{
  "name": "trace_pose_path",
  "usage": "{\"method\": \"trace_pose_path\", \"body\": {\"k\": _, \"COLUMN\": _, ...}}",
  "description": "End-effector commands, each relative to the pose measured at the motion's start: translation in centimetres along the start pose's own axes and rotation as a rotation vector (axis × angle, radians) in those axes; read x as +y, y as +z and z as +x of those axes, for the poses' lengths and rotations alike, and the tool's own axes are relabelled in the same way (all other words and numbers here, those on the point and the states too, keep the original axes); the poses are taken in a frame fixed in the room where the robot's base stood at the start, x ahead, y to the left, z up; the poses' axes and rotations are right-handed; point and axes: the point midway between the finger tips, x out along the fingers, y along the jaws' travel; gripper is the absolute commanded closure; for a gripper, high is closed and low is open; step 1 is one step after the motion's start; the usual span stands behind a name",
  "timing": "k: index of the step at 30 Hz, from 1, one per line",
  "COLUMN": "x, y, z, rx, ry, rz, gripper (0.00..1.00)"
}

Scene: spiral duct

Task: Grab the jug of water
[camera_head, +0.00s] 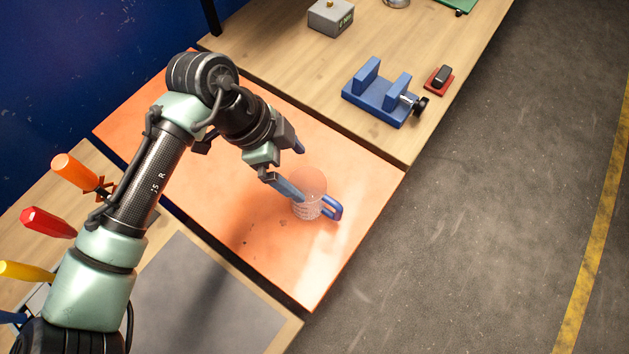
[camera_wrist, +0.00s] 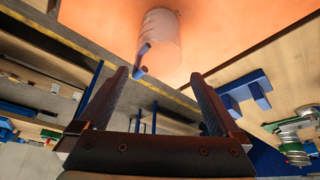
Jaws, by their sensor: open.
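The jug (camera_head: 309,193) is a clear, ribbed vessel with a blue handle (camera_head: 333,208) on its right side. It stands upright on the orange tabletop (camera_head: 225,185). In the wrist view the jug (camera_wrist: 160,38) is at the top centre, beyond the fingertips, with its handle at its lower left. My gripper (camera_head: 298,172) is open, with nothing between its fingers. In the head view one finger overlaps the jug's left side; I cannot tell whether it touches. In the wrist view the gripper (camera_wrist: 158,78) has its two fingers wide apart.
A blue vise (camera_head: 381,95), a small red-and-black item (camera_head: 439,80) and a grey box (camera_head: 331,17) sit on the wooden bench behind. Several screwdrivers with coloured handles (camera_head: 48,222) stand at the left. The orange top around the jug is clear; its right edge borders the floor.

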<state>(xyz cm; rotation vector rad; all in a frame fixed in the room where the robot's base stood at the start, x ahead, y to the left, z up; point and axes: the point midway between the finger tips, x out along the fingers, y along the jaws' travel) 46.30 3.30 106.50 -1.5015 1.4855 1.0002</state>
Motion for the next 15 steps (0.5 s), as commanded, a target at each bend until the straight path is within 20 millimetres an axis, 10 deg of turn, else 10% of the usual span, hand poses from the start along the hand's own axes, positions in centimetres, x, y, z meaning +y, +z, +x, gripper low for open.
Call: {"method": "trace_pose_path", "body": {"k": 15, "x": 0.1, "y": -0.1, "z": 6.7, "rx": 0.002, "ry": 0.003, "rz": -0.002, "gripper": 0.00}}
